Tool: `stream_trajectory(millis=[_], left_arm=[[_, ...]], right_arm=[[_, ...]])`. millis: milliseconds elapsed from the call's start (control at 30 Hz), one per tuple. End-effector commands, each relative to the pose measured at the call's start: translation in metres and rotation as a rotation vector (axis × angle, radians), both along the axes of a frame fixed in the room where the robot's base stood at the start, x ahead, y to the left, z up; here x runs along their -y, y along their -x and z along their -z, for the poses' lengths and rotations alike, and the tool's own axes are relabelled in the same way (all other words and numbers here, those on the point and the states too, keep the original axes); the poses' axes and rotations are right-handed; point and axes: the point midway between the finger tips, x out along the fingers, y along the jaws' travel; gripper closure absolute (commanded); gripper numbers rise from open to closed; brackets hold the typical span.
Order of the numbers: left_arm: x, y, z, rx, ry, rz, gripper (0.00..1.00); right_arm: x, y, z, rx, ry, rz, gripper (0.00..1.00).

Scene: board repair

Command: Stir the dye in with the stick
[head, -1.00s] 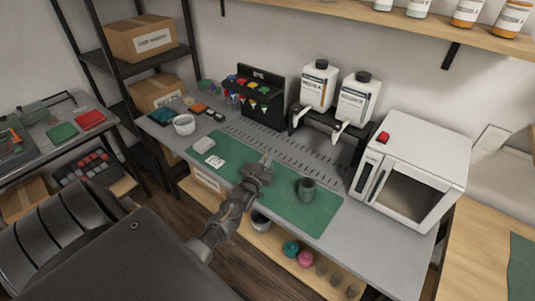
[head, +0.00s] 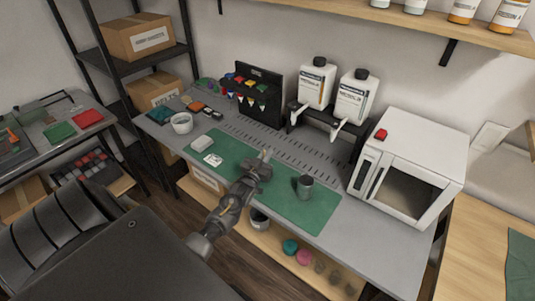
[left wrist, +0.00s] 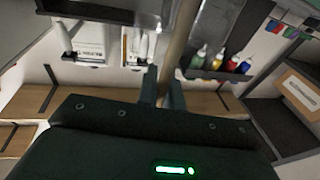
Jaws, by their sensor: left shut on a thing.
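A grey mixing cup (head: 304,187) stands upright on the green mat (head: 314,212) on the workbench. What is inside it is too small to tell. My left gripper (head: 263,158) is above the mat, to the left of the cup and apart from it. It is shut on the stick (head: 268,152), of which only a short pale end shows in the head view. In the left wrist view the tan stick (left wrist: 178,38) rises from between the fingers (left wrist: 162,90). My right gripper is not in view.
Two white bottles (head: 318,84) stand on a black rack behind the mat. A black holder (head: 258,97) with coloured dye bottles is at the back left. A white oven (head: 410,165) stands to the right. A white round container (head: 182,123) and a pale block (head: 201,143) lie left.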

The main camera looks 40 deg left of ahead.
Motion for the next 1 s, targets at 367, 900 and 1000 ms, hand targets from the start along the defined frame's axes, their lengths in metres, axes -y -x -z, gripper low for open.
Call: stream_trajectory(millis=[367,900,1000], left_arm=[[0.000,0.000,-0.006,0.001,0.000,0.000,1.00],[0.000,0.000,-0.052,0.002,0.000,0.000,1.00],[0.000,0.000,-0.061,0.002,0.000,0.000,1.00]], right_arm=[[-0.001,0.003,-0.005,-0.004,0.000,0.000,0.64],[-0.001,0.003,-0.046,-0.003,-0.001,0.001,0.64],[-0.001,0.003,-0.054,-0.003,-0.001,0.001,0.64]])
